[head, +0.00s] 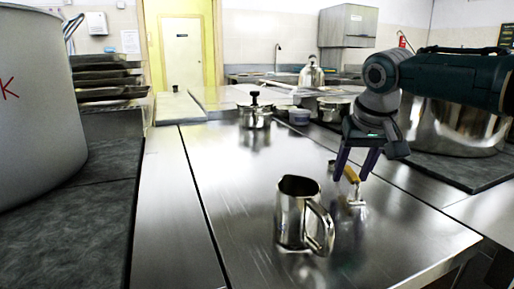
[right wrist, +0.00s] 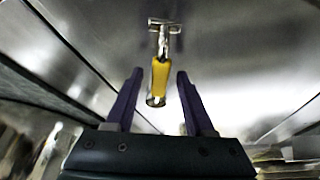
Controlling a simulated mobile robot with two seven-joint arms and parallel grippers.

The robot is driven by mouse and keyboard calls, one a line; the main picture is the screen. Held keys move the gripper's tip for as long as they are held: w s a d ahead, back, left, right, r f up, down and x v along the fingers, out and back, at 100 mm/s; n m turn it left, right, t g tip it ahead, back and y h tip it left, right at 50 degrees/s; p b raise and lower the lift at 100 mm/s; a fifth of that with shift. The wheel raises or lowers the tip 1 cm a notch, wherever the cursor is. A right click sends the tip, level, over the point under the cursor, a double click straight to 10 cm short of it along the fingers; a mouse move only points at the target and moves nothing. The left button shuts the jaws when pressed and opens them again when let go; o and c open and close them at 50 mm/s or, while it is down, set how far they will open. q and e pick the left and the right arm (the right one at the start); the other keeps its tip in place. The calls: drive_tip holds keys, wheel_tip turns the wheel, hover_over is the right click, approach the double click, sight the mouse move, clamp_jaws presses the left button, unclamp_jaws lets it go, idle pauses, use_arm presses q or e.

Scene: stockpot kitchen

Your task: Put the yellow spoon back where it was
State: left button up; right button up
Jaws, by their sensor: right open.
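A utensil with a yellow handle (head: 351,174) and a metal end is on or just above the steel counter, right of the metal jug. In the right wrist view its yellow handle (right wrist: 160,76) points toward me and its metal end is T-shaped; no spoon bowl shows clearly. My right gripper (head: 351,179) points down over it, open. In the right wrist view the open fingers (right wrist: 160,72) stand either side of the handle, with gaps visible on both sides. My left gripper is not in view.
A shiny metal jug (head: 292,212) stands close, left of the utensil. A lidded pot (head: 255,117) and a small container (head: 299,117) stand farther back. A huge grey pot (head: 35,100) is at left, a large steel pot (head: 455,128) at right. The counter's left middle is clear.

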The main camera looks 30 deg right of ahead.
drive_tip(key=p+v, duration=0.3)
drive_tip(key=v, duration=0.8)
drive_tip(key=shift+r, duration=0.35)
drive_tip(key=shift+s, duration=0.15)
